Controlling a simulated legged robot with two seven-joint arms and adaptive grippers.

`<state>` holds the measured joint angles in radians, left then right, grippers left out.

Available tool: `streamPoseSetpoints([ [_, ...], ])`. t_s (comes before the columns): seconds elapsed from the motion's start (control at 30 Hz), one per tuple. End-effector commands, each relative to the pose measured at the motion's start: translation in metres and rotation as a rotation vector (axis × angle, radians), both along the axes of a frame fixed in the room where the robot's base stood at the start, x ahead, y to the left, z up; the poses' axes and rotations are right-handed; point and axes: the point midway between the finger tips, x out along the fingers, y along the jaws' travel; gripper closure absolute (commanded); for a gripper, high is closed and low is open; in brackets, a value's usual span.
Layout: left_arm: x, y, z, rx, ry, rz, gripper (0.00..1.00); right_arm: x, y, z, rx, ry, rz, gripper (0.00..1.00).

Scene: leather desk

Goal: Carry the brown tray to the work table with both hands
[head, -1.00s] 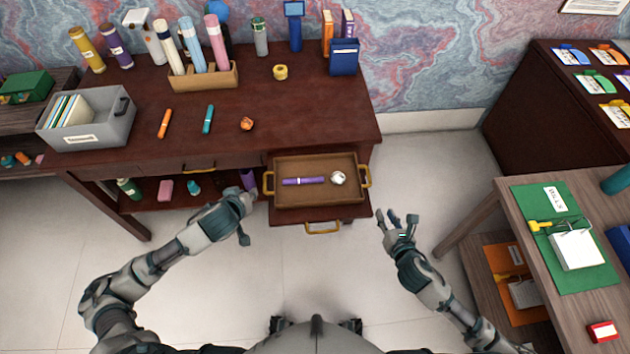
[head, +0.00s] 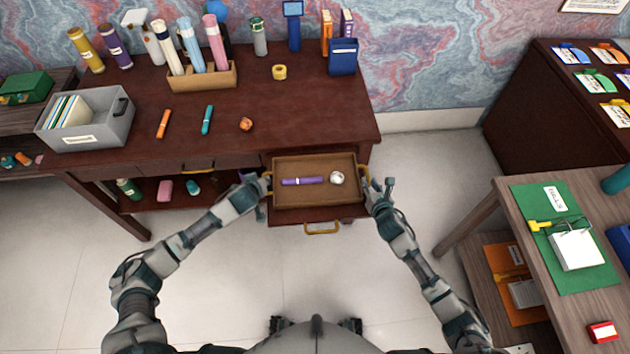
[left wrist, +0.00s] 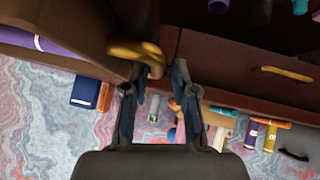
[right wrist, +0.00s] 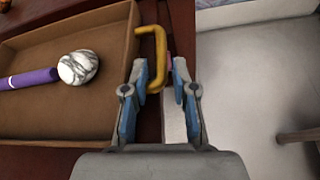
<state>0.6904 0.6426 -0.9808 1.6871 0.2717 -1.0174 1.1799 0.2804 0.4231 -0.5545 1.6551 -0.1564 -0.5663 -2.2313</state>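The brown tray (head: 315,200) rests on the pulled-out drawer at the desk's front, holding a purple marker (head: 302,181) and a white marbled ball (head: 337,178). It has a yellow handle on each side. My left gripper (head: 262,180) is at the left handle; in the left wrist view its open fingers (left wrist: 158,75) are just short of that handle (left wrist: 137,52). My right gripper (head: 372,186) is at the right handle; in the right wrist view its fingers (right wrist: 158,72) are apart, with the yellow handle (right wrist: 153,45) between or just ahead of the tips.
The dark red desk (head: 290,120) holds a grey file box (head: 90,128), markers and a tube rack (head: 203,76). A wooden table (head: 512,222) with a green mat (head: 562,215) and clipboard stands at the right. Floor (head: 420,165) between desk and table is clear.

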Motion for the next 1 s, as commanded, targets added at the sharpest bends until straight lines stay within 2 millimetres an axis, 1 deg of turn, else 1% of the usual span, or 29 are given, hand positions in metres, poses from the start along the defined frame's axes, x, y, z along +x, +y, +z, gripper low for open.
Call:
streamPoseSetpoints([
  [0.13,0.0060,-0.0004,-0.0051,0.001,-0.001,0.000,0.73,0.0076,0.0018,-0.0023,0.001,-0.001,0.001,0.73],
  [0.43,0.0071,0.0010,-0.0068,-0.001,-0.001,0.000,0.73,0.0088,0.0033,-0.0030,-0.001,-0.001,0.000,0.73],
  [0.47,0.0070,0.0011,-0.0068,-0.001,-0.001,0.000,0.78,0.0088,0.0034,-0.0030,-0.002,-0.001,0.001,0.78],
  [0.5,0.0070,0.0011,-0.0068,-0.001,-0.001,0.000,0.88,0.0088,0.0035,-0.0029,-0.002,-0.001,0.001,0.88],
  [0.53,0.0070,0.0011,-0.0068,-0.001,-0.001,0.001,0.96,0.0088,0.0034,-0.0030,-0.001,-0.001,0.000,0.96],
  [0.57,0.0070,0.0010,-0.0067,0.000,-0.001,0.000,1.00,0.0088,0.0033,-0.0030,0.000,-0.001,0.001,1.00],
  [0.87,0.0068,0.0013,-0.0072,0.000,0.000,0.001,1.00,0.0089,0.0027,-0.0029,-0.001,-0.001,0.000,1.00],
  [1.0,0.0072,0.0013,-0.0047,0.001,-0.002,0.001,1.00,0.0095,0.0025,0.0001,-0.001,-0.004,0.001,1.00],
])
